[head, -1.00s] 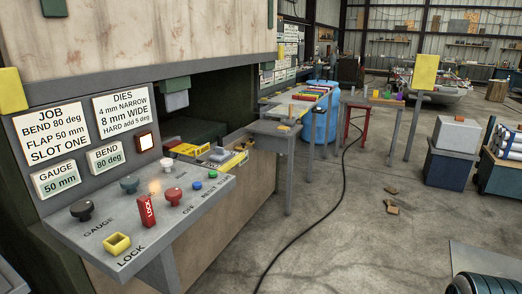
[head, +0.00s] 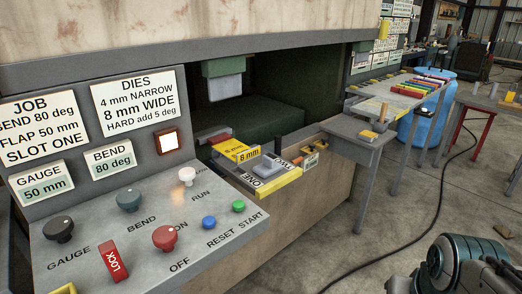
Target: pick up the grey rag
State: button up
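I cannot make out the grey rag for certain. A small, flat grey thing (head: 264,166) lies on the yellow-edged ledge marked ONE, at the machine's opening in the middle of the head view. It may be the rag, but its material is too small to tell. Part of my own arm shows at the lower right. My gripper's fingers are not in view.
A sloped control panel (head: 120,238) with knobs and a red LOCK tag (head: 113,261) stands at the near left. Yellow 8 mm dies (head: 236,150) sit by the opening. A grey side table (head: 362,131), a blue barrel (head: 428,105) and a floor cable (head: 400,228) are at right.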

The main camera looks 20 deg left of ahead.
aim_at(269, 167)
jog(key=u, duration=0.45)
jog(key=i, duration=1.55)
jog(key=u, duration=0.4)
